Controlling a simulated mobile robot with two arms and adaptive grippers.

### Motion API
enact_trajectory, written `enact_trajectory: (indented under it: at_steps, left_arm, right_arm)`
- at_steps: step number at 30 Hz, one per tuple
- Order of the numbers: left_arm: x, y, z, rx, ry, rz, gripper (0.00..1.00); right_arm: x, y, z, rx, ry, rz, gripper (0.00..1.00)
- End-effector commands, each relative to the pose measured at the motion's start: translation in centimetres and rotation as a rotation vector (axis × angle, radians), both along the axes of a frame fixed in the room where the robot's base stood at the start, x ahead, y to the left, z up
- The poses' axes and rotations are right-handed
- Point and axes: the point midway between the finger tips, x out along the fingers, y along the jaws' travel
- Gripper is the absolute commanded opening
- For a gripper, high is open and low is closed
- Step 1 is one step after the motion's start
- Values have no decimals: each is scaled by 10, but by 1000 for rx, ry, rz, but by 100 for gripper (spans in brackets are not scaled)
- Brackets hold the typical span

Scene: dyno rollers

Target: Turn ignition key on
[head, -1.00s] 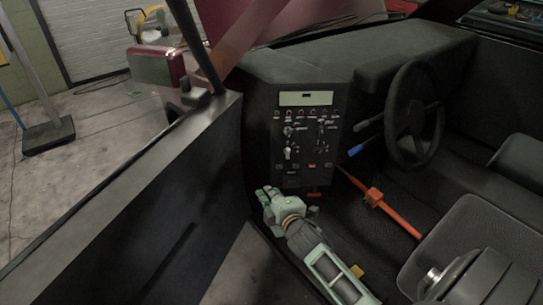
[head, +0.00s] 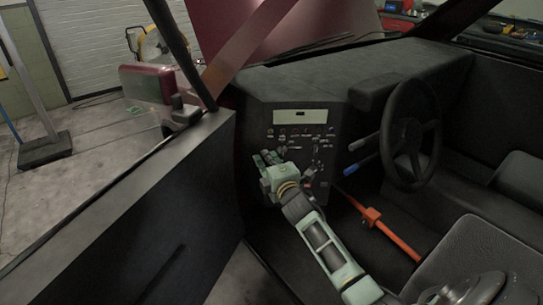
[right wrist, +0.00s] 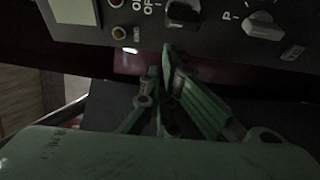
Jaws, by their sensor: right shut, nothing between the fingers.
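The black control panel (head: 328,125) stands on the dashboard left of the steering wheel. It has a pale display, a row of small lights and several switches. My right gripper (head: 268,158) is in front of the panel's left lower half and hides part of its switches. In the right wrist view, the gripper's fingers (right wrist: 160,70) are shut and empty, just below the panel's edge. That view shows a dark knob (right wrist: 184,12), a grey knob (right wrist: 263,25) and a round button (right wrist: 125,51). I cannot tell which control is the ignition key. My left gripper is not in view.
The steering wheel (head: 408,135) and a blue-tipped lever (head: 362,166) are to the right of the panel. An orange bar (head: 390,232) lies lower right, near the seat (head: 480,245). The open car door (head: 130,215) bounds the left side.

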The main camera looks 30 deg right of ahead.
Motion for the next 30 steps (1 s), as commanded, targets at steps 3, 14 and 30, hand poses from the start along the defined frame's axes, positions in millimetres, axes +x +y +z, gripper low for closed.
enact_trajectory:
  at_steps: [3,14,30]
  left_arm:
    - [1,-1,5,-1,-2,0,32]
    - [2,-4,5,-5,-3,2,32]
    - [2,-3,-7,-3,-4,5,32]
  right_arm:
    - [-6,-9,2,0,-2,2,0]
    - [-9,-13,1,1,-3,3,0]
    - [-15,-24,3,140,-85,0,0]
